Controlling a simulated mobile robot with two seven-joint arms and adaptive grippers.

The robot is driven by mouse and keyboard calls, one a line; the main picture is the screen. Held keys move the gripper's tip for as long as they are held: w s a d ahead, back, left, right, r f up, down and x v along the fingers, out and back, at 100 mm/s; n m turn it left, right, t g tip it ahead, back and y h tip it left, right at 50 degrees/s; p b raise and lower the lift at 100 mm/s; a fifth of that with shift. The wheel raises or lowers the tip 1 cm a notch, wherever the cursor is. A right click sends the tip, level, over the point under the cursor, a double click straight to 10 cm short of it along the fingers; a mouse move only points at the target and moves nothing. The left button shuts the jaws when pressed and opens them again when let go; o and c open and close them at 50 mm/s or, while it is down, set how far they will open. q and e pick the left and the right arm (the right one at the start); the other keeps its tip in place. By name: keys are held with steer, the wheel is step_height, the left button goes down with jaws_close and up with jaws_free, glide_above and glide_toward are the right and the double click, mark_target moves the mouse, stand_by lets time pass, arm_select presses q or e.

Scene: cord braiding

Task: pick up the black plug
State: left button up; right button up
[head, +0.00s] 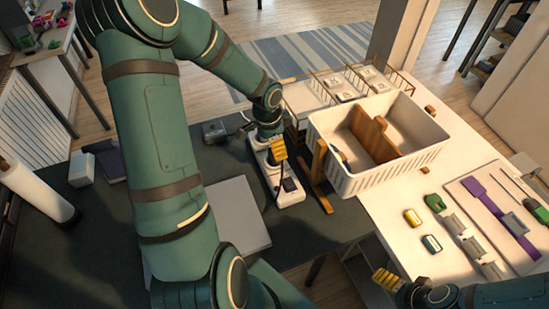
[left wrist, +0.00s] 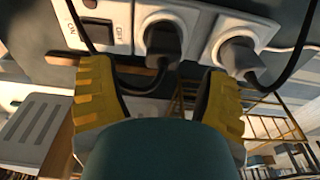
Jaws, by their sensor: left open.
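A black plug (left wrist: 163,40) sits in a socket of the white power strip (left wrist: 120,22) in the left wrist view, with its black cord hanging from it. A second, dark grey plug (left wrist: 240,56) sits in the socket to its right. My left gripper (left wrist: 158,78) is open, its yellow fingers apart with the black plug between and beyond their tips. In the head view my left gripper (head: 277,152) is over the power strip (head: 291,197) and hides the plugs. My right gripper (head: 387,280) is low at the right; its jaw state is unclear.
A white basket (head: 345,178) with a wooden divider stands right of the strip, beside a wooden stand (head: 320,175). A wire rack (head: 350,85) is behind. A grey box (head: 225,215) lies left of the strip. Tools and small blocks lie on the right table.

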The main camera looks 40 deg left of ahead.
arm_select(q)
steer(key=f, duration=0.2)
steer(key=f+b, duration=0.1)
steer(key=f, duration=0.2)
steer(key=shift+w+f+b, duration=0.3)
steer(key=shift+w+b, duration=0.05)
jaws_close()
